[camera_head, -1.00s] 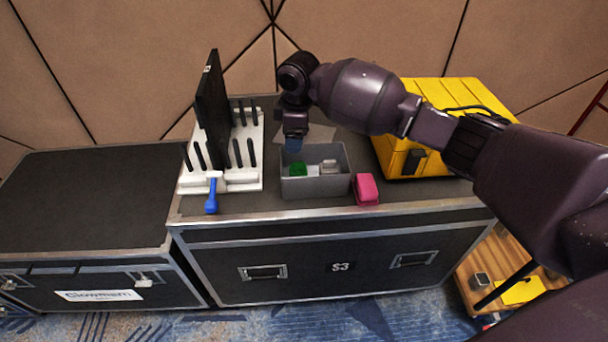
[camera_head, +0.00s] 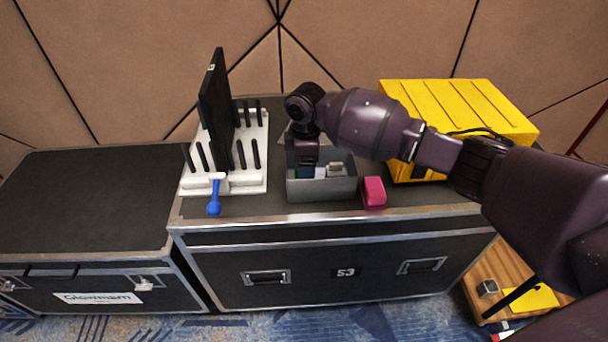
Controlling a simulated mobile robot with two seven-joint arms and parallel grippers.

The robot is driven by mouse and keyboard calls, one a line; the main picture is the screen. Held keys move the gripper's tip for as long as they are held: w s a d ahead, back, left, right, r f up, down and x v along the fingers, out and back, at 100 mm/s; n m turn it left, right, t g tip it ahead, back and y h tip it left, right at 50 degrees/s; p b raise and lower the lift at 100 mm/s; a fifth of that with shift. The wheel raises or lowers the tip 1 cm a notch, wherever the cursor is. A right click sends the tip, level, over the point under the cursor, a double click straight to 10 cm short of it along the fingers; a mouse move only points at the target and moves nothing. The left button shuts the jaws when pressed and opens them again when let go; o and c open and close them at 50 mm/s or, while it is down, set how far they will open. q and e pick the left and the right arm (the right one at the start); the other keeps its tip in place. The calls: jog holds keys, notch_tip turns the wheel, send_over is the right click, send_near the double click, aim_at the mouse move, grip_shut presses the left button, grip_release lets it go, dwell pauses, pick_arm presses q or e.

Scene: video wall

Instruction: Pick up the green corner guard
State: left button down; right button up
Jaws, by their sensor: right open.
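My right gripper (camera_head: 305,172) points down into the left part of the grey bin (camera_head: 322,190) on the black case. Its jaws are open, with the fingertips inside the bin. The green corner guard does not show now; the gripper covers the place in the bin where a green piece lay a second ago. I cannot tell whether the fingers are around it. A pale grey piece (camera_head: 337,170) lies in the bin to the right of the gripper. My left gripper is not in view.
A pink block (camera_head: 374,192) stands right of the bin. A white rack (camera_head: 252,183) with black pegs, an upright black panel (camera_head: 216,105) and a blue-handled tool (camera_head: 214,198) are on the left. A yellow case (camera_head: 455,105) stands back right. The left case top (camera_head: 80,200) is clear.

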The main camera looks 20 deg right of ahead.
notch_tip(320, 180, down, 4)
jog(key=shift+f+b, duration=0.1)
jog(key=shift+b, duration=0.35)
jog(key=shift+r, duration=0.2)
jog(key=c, duration=1)
